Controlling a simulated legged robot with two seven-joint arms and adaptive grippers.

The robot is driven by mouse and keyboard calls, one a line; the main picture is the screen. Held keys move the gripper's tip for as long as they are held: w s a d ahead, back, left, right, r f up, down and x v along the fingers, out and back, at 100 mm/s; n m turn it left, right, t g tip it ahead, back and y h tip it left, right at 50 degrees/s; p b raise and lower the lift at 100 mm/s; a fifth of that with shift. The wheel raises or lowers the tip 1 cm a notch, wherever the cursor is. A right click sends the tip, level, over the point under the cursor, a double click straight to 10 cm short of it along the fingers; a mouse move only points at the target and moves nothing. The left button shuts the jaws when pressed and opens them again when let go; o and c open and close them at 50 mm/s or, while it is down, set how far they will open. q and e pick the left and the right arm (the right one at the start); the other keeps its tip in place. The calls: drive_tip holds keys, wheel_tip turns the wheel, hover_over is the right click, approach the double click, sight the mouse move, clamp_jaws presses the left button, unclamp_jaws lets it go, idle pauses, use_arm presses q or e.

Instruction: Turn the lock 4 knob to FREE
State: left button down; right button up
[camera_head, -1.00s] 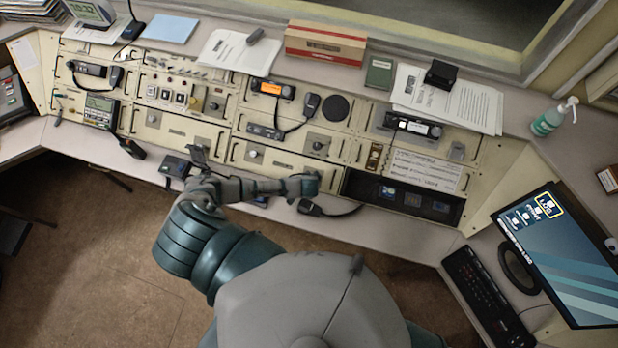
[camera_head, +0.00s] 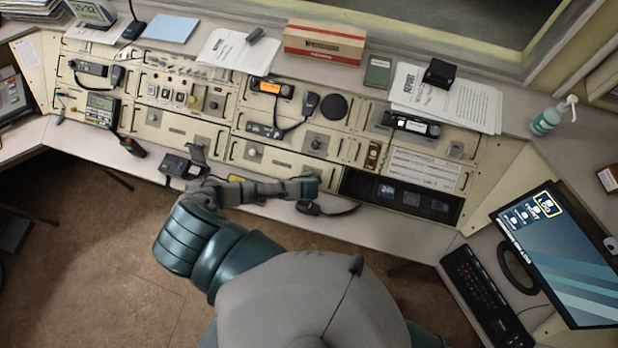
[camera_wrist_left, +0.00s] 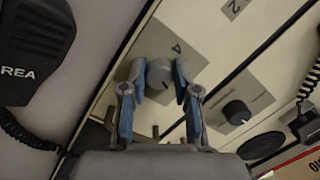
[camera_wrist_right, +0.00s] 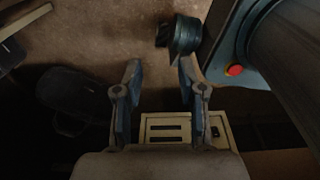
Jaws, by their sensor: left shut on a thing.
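The lock 4 knob (camera_wrist_left: 158,74) is a round grey knob with a dark pointer line, on a grey plate marked 4 in the left wrist view. My left gripper (camera_wrist_left: 160,78) has one finger on each side of it and is shut on it. In the head view my left gripper (camera_head: 310,182) is at the lower console edge and covers this knob. No FREE marking is readable. My right gripper (camera_wrist_right: 160,72) is open and empty, away from the console over the floor side.
A hand microphone (camera_wrist_left: 35,35) lies close beside the left gripper. A black knob (camera_wrist_left: 237,112) is on the neighbouring panel. Behind stand a red and tan box (camera_head: 324,42) and papers (camera_head: 450,100). A monitor (camera_head: 560,250) and keyboard (camera_head: 485,300) are at the right.

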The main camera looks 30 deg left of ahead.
use_arm(q)
drive_tip(key=shift+w+d+r+m, duration=0.2)
drive_tip(key=shift+d+m, duration=0.05)
drive_tip(key=shift+m, duration=0.65)
drive_tip(key=shift+f+m+t, duration=0.1)
drive_tip(key=shift+m+t, duration=0.2)
drive_tip(key=shift+m, duration=0.7)
drive_tip(key=shift+s+a+m, duration=0.1)
drive_tip(key=shift+m, duration=0.8)
drive_tip(key=m, duration=0.3)
drive_tip(key=shift+m+t, duration=0.3)
drive_tip(key=shift+a+m, duration=0.15)
drive_tip(key=shift+m, duration=1.05)
drive_tip(key=shift+s+f+m, duration=0.1)
drive_tip(key=shift+m, duration=0.8)
use_arm(e)
drive_tip(key=shift+d, duration=0.45)
use_arm(q)
drive_tip(key=shift+m, duration=0.3)
